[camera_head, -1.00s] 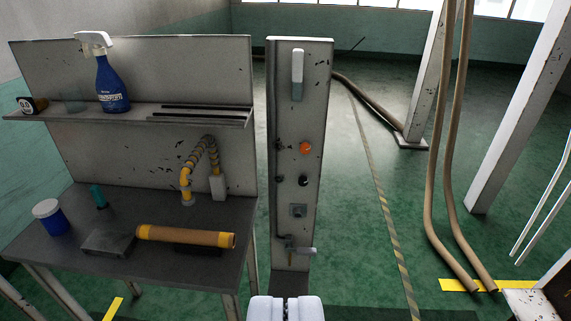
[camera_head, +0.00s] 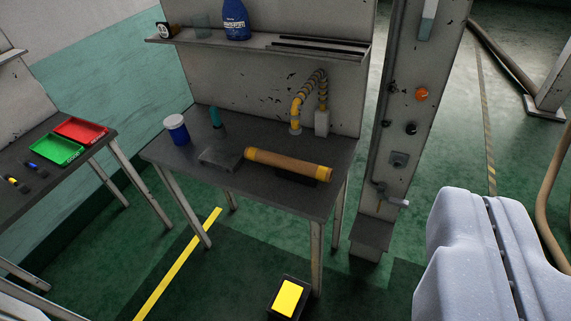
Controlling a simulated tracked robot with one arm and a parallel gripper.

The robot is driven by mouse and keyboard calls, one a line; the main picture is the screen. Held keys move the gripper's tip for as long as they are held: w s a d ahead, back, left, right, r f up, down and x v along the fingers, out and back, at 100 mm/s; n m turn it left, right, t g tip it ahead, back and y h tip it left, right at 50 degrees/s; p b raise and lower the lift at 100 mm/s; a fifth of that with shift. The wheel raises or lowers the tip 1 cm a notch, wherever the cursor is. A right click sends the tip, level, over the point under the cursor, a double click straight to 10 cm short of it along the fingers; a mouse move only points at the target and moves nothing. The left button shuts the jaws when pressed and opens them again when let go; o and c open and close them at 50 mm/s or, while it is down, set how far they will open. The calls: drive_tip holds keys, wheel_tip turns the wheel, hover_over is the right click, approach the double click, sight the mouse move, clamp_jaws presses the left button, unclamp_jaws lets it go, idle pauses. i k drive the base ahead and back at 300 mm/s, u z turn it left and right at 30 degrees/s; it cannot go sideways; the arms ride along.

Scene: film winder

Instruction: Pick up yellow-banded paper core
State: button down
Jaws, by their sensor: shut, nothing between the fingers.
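The yellow-banded paper core (camera_head: 288,165) is a brown tube with a yellow band at each end. It lies on its side on the dark workbench (camera_head: 270,196), towards the right part of the top, with a dark support partly showing under it. My gripper (camera_head: 496,215) is at the lower right of the view, large and close to the camera. Its two pale grey jaws are together with nothing between them. It is apart from the core, to the right of it and nearer the camera.
A grey block (camera_head: 221,159), a blue jar (camera_head: 176,129) and a yellow-striped hose (camera_head: 308,95) stand on the bench. A shelf (camera_head: 260,42) is above. A control post (camera_head: 408,120) is right of the bench. A yellow-topped box (camera_head: 288,298) is on the floor. Left is another table with trays (camera_head: 80,131).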

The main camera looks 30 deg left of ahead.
sight(321, 173)
drive_tip(key=i, duration=1.3)
drive_tip(key=u, duration=1.6)
